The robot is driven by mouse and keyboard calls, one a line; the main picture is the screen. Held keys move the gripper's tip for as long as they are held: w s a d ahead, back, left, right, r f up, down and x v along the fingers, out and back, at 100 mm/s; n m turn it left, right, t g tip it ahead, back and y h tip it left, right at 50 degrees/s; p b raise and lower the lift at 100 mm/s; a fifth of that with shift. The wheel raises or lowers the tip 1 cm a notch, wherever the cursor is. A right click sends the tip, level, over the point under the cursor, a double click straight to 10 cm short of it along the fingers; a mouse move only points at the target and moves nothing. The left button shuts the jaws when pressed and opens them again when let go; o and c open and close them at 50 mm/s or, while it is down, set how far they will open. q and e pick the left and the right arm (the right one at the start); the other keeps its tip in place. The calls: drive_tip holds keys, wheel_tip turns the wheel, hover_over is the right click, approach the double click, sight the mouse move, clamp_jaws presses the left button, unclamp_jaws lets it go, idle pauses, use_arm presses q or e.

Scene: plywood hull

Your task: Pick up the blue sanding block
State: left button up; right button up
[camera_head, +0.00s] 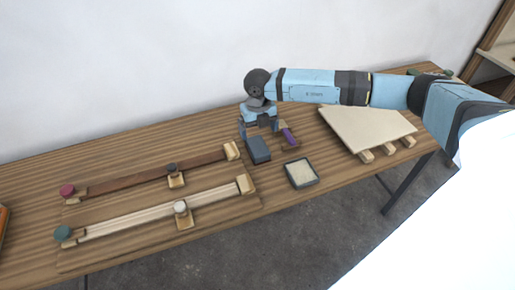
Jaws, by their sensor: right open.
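The blue sanding block (259,151), a dark blue-grey block, sits on the wooden table near the middle of the head view. My right gripper (259,130) is just above and behind it, pointing down, with its fingers apart. The gripper looks empty. I cannot tell whether a finger touches the block. My left gripper is not in view.
A purple-handled tool (288,136) lies close to the right of the gripper. A shallow dark tray (301,173) with pale contents stands in front. A pale panel (366,128) rests on wooden blocks at right. Long wooden clamps (165,208) lie at left. A wall stands behind.

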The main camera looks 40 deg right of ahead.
sight(259, 148)
wheel_tip(259, 148, down, 5)
drive_tip(key=shift+r, duration=0.1)
drive_tip(key=shift+w+d+f+p, duration=0.15)
drive_tip(key=shift+f+p, duration=0.55)
drive_tip(key=shift+f, duration=2)
drive_tip(key=c, duration=1.1)
drive_tip(key=shift+r, duration=0.1)
wheel_tip(259, 148, up, 20)
drive_tip(key=shift+b, duration=1)
drive_tip(key=o, duration=0.4)
drive_tip(key=shift+c, duration=1.1)
